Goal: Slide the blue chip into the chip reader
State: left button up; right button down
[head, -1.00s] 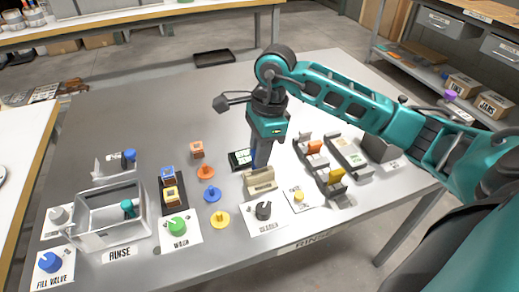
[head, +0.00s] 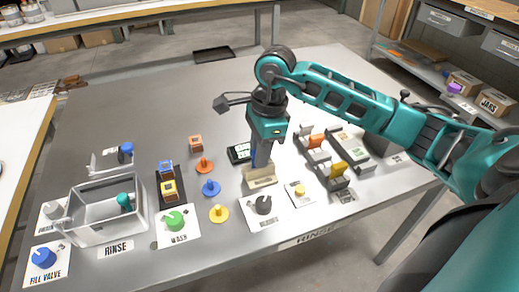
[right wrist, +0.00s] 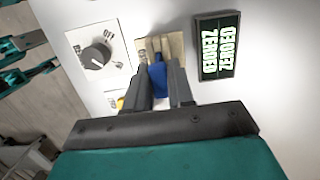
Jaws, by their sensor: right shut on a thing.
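My right gripper (right wrist: 160,84) is shut on the blue chip (right wrist: 158,77), which shows between its fingers in the right wrist view. In the head view this gripper (head: 262,160) points down just above the beige chip reader (head: 260,177). The chip's far end overlaps the beige reader (right wrist: 174,44) in the right wrist view. I cannot tell how deep it sits in the slot. The fingers hide part of the chip. My left gripper is not in view.
A dark display (head: 239,153) with lit text stands close beside the reader. A black knob (head: 263,204) on a white plate is in front. Blue and orange pegged discs lie to the left, a grey rinse basin (head: 75,235) beyond them. Racks with coloured pieces stand to the right.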

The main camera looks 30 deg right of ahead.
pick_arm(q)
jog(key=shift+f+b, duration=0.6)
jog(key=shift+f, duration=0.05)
pick_arm(e)
jog(key=shift+f, duration=0.65)
jog(key=c, duration=0.9)
grip_release()
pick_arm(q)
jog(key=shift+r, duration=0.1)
pick_arm(e)
jog(key=shift+r, duration=0.4)
pick_arm(q)
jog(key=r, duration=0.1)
jog(key=p, duration=0.1)
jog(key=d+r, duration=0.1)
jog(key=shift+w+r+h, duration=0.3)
pick_arm(e)
notch_tip(320, 180, up, 12)
jog(key=d, duration=0.2)
jog(key=shift+s, duration=0.25)
